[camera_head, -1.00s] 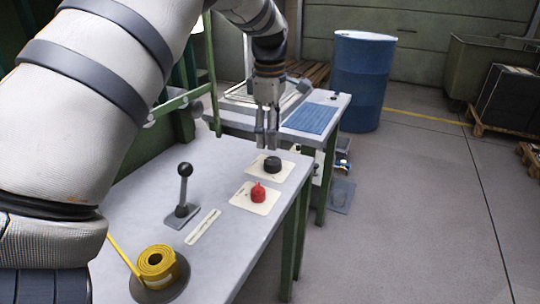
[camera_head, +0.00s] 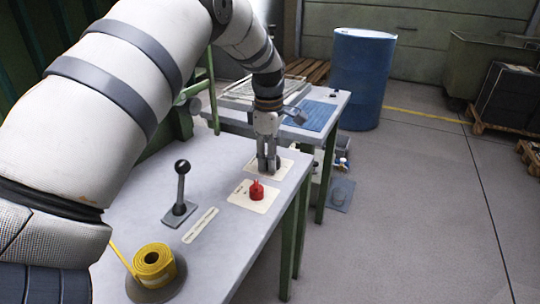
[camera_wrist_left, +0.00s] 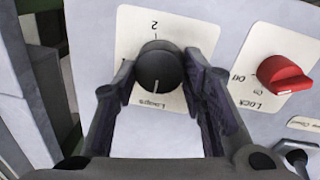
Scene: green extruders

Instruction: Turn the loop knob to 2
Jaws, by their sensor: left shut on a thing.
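The black loop knob (camera_wrist_left: 160,66) sits on a cream plate (camera_wrist_left: 130,32) in the left wrist view. A "2" is printed at the plate's top and a word that looks like "Loops" lies below the knob. A pale line on the knob points down in the picture, away from the 2. My left gripper (camera_wrist_left: 158,88) has one finger on each side of the knob and is shut on it. In the head view, my left gripper (camera_head: 268,165) points down and hides most of the knob. My right gripper is not in view.
A red lock knob (camera_head: 257,190) stands on its own plate close beside. A black-balled lever (camera_head: 181,185) and a yellow tape roll (camera_head: 154,262) are on the grey table (camera_head: 225,250). A second table with a blue mat (camera_head: 312,115) and a blue barrel (camera_head: 361,80) are behind.

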